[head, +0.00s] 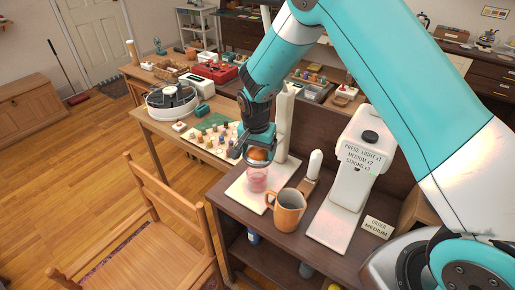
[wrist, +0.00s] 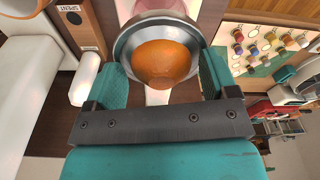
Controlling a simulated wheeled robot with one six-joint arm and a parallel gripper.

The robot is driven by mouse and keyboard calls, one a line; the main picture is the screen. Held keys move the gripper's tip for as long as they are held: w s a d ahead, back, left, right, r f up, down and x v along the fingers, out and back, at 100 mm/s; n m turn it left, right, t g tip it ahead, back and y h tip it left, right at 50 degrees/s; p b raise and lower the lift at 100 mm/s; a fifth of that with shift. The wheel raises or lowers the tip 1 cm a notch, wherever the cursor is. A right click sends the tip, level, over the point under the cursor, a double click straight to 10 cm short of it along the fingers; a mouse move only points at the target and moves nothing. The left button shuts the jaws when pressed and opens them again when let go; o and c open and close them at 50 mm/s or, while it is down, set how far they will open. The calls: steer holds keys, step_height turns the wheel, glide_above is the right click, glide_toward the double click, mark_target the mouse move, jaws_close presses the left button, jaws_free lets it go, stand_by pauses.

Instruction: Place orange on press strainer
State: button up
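The orange (wrist: 161,64) sits in the round metal strainer (wrist: 126,45) in the wrist view, with the strainer's rim showing around it. In the head view the orange (head: 257,154) shows just under my gripper (head: 256,138), above a pink glass (head: 256,181). In the wrist view my gripper (wrist: 163,82) has its two teal fingers apart on either side of the orange, with metal showing between each finger and the fruit. The strainer is mostly hidden by the arm in the head view.
An orange-brown mug (head: 287,210) stands just right of the glass. A white machine (head: 360,155) with a printed sign is farther right. A tall white post (head: 284,122) rises close behind my gripper. A pegged board (head: 212,142) lies to the left, and a chair (head: 150,215) stands in front.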

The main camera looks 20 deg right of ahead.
mark_target(256, 152)
steer(key=shift+o, duration=0.3)
steer(key=shift+r+p, duration=0.65)
steer(key=shift+r, duration=0.1)
steer(key=shift+a+r+b, duration=0.1)
steer(key=shift+r+b, duration=0.25)
steer(key=shift+b, duration=0.15)
steer(key=r, duration=0.2)
steer(key=r+b, duration=0.1)
steer(key=r, duration=0.1)
steer(key=r+b, duration=0.1)
steer(key=r, duration=0.1)
steer(key=shift+s+a+r, duration=0.2)
steer(key=shift+s+a, duration=0.05)
steer(key=shift+s, duration=0.15)
steer(key=s+a+r+n+y, duration=0.1)
steer(key=s+r+n, duration=0.3)
steer(key=s, duration=0.6)
steer(key=s+a+r+n+y, duration=0.1)
steer(key=s+r+n, duration=0.4)
steer(key=s, duration=0.5)
steer(key=s+a+r+n+g+y, duration=0.1)
steer(key=s+r+n, duration=0.4)
steer(key=s, duration=0.5)
steer(key=shift+a+r+n+y, duration=0.15)
steer(key=shift+a+n+y, duration=0.5)
steer(key=shift+y, duration=0.45)
